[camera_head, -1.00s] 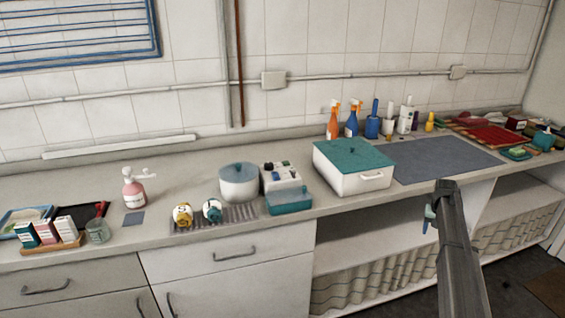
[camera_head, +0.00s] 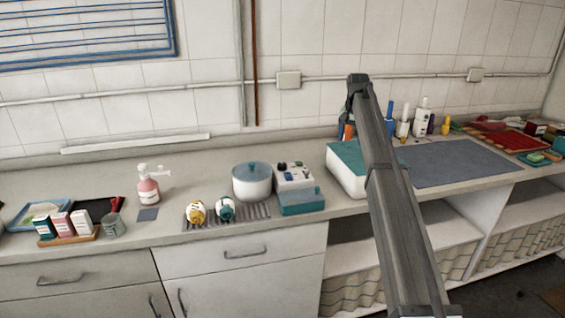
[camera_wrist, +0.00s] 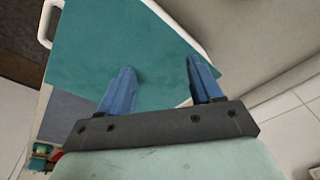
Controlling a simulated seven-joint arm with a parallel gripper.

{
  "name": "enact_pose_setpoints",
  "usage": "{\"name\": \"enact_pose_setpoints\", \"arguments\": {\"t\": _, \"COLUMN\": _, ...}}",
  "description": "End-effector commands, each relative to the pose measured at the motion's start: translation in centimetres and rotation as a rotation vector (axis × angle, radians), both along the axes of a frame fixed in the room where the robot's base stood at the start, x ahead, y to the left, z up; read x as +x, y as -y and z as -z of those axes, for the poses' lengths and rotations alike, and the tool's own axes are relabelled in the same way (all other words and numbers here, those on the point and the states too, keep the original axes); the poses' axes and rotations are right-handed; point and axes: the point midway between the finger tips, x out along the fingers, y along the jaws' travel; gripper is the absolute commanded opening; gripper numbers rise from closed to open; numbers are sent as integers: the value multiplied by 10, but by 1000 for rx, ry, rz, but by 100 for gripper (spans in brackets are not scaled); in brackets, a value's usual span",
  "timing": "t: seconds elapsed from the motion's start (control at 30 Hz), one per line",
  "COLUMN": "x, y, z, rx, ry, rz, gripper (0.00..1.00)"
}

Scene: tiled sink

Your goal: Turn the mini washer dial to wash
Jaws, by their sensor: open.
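The mini washer appears to be the small white unit (camera_head: 293,176) with dark knobs on its top panel, beside a round white tub (camera_head: 252,183) with a teal lid. The knobs are too small to read their setting. My gripper (camera_wrist: 160,66) shows two blue fingers, apart and empty, in the wrist view. They are over the teal lid (camera_wrist: 130,45) of a white box. In the head view my arm stands in front of that box, right of the washer, and the gripper is mostly hidden. The washer does not show in the wrist view.
The white box (camera_head: 343,181) with the teal lid stands between my arm and the washer. A teal box (camera_head: 301,203) sits in front of the washer. Yellow and teal round items (camera_head: 196,212) lie on a ribbed mat. Several bottles (camera_head: 404,124) stand behind my arm.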

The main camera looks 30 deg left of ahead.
Motion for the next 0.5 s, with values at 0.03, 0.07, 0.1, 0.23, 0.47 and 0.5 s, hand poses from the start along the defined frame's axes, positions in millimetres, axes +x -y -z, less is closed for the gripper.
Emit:
{"name": "enact_pose_setpoints", "arguments": {"t": 0.03, "x": -18, "y": -35, "z": -7, "rx": 2, "ry": -19, "rz": -17, "gripper": 64}}
{"name": "enact_pose_setpoints", "arguments": {"t": 0.07, "x": -28, "y": -51, "z": -10, "rx": 3, "ry": -30, "rz": -21, "gripper": 64}}
{"name": "enact_pose_setpoints", "arguments": {"t": 0.1, "x": -42, "y": -73, "z": -14, "rx": 5, "ry": -45, "rz": -29, "gripper": 64}}
{"name": "enact_pose_setpoints", "arguments": {"t": 0.23, "x": -85, "y": -132, "z": -27, "rx": 4, "ry": -87, "rz": -48, "gripper": 64}}
{"name": "enact_pose_setpoints", "arguments": {"t": 0.47, "x": -135, "y": -189, "z": -39, "rx": -2, "ry": -134, "rz": -70, "gripper": 64}}
{"name": "enact_pose_setpoints", "arguments": {"t": 0.5, "x": -139, "y": -193, "z": -40, "rx": -3, "ry": -138, "rz": -71, "gripper": 64}}
